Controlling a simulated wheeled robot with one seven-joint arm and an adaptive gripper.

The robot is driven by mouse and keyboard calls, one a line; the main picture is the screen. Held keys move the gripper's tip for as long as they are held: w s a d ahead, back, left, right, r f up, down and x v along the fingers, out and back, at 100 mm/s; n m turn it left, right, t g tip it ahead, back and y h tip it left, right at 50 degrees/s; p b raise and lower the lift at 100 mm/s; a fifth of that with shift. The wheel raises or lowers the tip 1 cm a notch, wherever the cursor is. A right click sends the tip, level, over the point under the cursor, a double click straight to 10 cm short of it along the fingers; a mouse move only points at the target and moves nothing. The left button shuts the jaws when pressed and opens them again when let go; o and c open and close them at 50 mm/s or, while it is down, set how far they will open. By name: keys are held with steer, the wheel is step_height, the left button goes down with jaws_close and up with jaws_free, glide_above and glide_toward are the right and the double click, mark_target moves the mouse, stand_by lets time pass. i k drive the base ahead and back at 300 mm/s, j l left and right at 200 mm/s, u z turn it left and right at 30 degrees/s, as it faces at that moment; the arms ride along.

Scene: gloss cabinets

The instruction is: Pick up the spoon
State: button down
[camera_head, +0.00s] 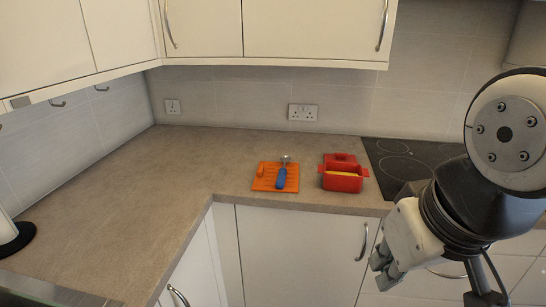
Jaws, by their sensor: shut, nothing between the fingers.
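A spoon with a blue handle (281,179) and a small metal bowl lies on an orange mat or board (260,184) on the counter, near its front edge. The bowl end points to the back. My gripper (382,274) is at the lower right, in front of the counter and lower than its top. It is apart from the spoon, to its right and nearer to me. The fingers are shut and hold nothing.
A red dish (343,184) with something yellow inside stands right of the mat, with a red piece (340,159) behind it. A black hob (405,160) is further right. Wall cabinets (300,27) hang above. The counter's left part (130,195) is clear.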

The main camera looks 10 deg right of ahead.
mark_target(282, 173)
steer(key=i, duration=0.6)
steer(key=i+j, duration=0.15)
steer(key=i, duration=0.45)
